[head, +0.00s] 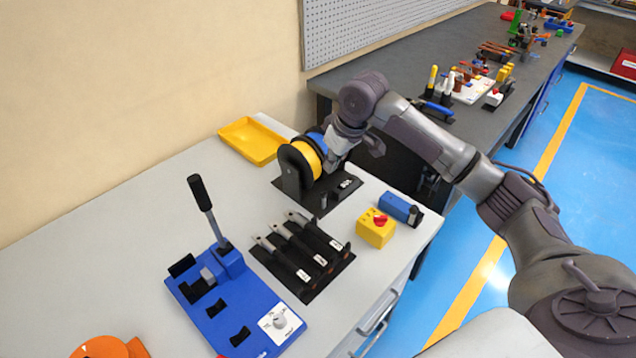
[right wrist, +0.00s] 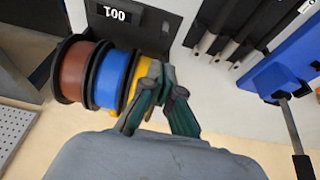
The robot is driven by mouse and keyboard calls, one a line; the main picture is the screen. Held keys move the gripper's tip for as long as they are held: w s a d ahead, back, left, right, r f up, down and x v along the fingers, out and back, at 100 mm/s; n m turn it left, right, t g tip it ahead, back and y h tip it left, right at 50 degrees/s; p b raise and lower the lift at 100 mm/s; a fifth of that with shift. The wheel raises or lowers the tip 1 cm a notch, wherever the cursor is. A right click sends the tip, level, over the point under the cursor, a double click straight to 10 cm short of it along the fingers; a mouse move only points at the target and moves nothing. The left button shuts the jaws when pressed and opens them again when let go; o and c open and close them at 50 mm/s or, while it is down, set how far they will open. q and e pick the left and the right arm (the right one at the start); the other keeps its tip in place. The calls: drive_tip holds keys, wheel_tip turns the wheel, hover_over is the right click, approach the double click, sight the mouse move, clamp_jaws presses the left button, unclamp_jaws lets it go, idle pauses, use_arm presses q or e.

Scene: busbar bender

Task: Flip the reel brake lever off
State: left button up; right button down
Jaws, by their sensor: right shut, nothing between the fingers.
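The reel stand (head: 293,178) stands on a black base on the light bench, with a yellow reel (head: 308,158) and a blue reel (head: 318,140) showing. In the right wrist view, a brown reel (right wrist: 75,72), a blue reel (right wrist: 112,78) and part of the yellow reel (right wrist: 141,72) sit side by side. My right gripper (head: 333,158) is beside the reels. In the right wrist view its fingertips (right wrist: 163,84) are shut and empty near the yellow reel's end; contact is unclear. I cannot make out the brake lever. My left gripper is not in view.
A yellow tray (head: 252,141) lies behind the reel stand. The bench's back left is clear.

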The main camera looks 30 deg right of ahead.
approach(324, 200)
drive_tip(key=w+f, duration=0.2)
drive_tip(key=w+a+f, duration=0.1)
drive_tip(key=w+f, duration=0.1)
drive_tip(key=f, duration=0.1)
drive_tip(key=shift+w+a+p, duration=0.15)
drive_tip(key=shift+w+p, duration=0.15)
drive_tip(key=shift+p, duration=0.1)
drive_tip(key=shift+w+f, duration=0.15)
drive_tip(key=shift+f, duration=0.15)
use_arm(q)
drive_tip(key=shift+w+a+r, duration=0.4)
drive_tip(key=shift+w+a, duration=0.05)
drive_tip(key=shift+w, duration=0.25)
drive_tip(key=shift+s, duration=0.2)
